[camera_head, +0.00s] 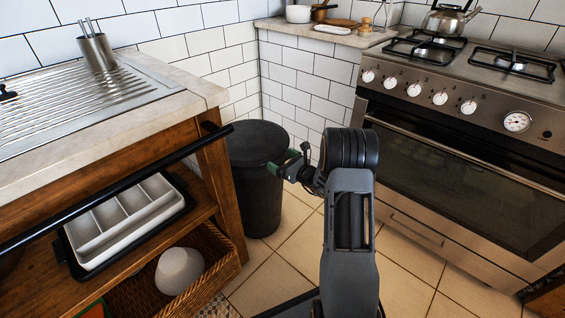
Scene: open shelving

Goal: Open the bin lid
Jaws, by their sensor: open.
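A dark round bin (258,190) stands on the floor in the corner, between the wooden counter and the stove. Its flat black lid (256,143) looks shut on top. My gripper (284,165) is at the bin's right side, near the lid's rim, with its green-tipped fingers open. I cannot tell whether the fingers touch the lid or the bin. My arm comes up from the bottom of the view and bends left at a thick dark joint. Part of the bin's left side is hidden behind the counter.
A wooden counter (212,160) with a black rail (120,186) stands close on the left of the bin. A stove with an oven (460,180) is on the right. White tiled walls are behind. The tiled floor (285,262) is clear in front of the bin.

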